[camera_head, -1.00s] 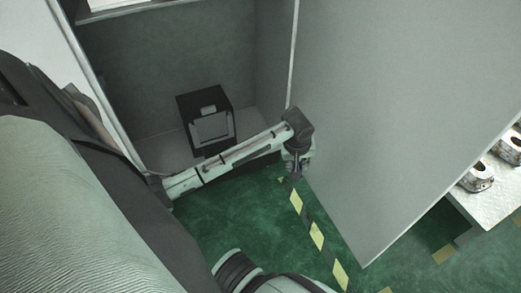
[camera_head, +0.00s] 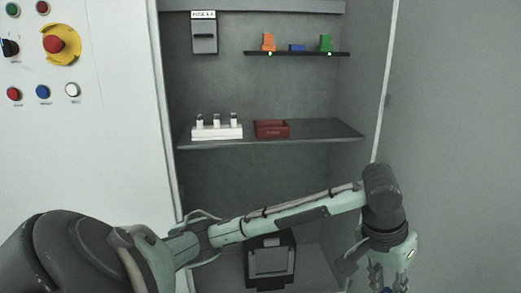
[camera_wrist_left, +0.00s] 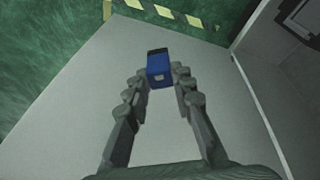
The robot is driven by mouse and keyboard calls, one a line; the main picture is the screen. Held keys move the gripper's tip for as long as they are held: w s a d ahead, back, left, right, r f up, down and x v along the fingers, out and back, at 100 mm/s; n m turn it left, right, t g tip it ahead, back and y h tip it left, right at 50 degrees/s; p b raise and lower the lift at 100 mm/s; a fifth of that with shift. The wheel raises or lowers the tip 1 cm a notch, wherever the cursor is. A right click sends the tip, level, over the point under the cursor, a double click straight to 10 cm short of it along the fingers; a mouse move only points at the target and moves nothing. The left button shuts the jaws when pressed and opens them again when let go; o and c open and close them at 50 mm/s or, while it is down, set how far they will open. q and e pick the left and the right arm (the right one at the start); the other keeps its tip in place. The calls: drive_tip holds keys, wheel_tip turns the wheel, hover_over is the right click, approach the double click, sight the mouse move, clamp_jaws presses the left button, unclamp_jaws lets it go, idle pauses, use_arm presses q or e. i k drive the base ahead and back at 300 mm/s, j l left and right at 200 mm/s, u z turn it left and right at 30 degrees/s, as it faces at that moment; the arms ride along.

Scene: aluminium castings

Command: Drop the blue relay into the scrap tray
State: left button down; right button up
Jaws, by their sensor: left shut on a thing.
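The blue relay (camera_wrist_left: 159,69), a blue block with a dark end, is held between the two fingers of my left gripper (camera_wrist_left: 160,76) in the left wrist view. In the head view my left gripper (camera_head: 388,282) points down at the lower right, with a bit of blue at its fingertips at the picture's bottom edge. A dark red open tray (camera_head: 272,129), which looks like the scrap tray, sits on the cabinet's middle shelf, above and left of the gripper. My right gripper is not in view.
The shelf (camera_head: 340,131) also carries a white holder (camera_head: 217,132) with several upright pieces. Above, a rail (camera_head: 297,53) bears an orange block, a low blue piece and a green block. A black box (camera_head: 270,262) stands below. The open grey door (camera_head: 450,130) is on the right.

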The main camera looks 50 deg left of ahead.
sight(268, 132)
drive_tip(key=j+u, duration=0.1)
drive_tip(key=u, duration=0.85)
drive_tip(key=i+u, duration=0.1)
drive_tip(key=u, duration=0.35)
drive_tip(key=i+j+u, duration=0.15)
drive_tip(key=i+z, duration=0.1)
drive_tip(key=z, duration=0.8)
drive_tip(key=k+j+z, duration=0.15)
drive_tip(key=k, duration=0.15)
drive_tip(key=k+z, duration=0.1)
drive_tip(key=k, duration=0.2)
drive_tip(key=i+j, duration=0.1)
drive_tip(key=i, duration=0.35)
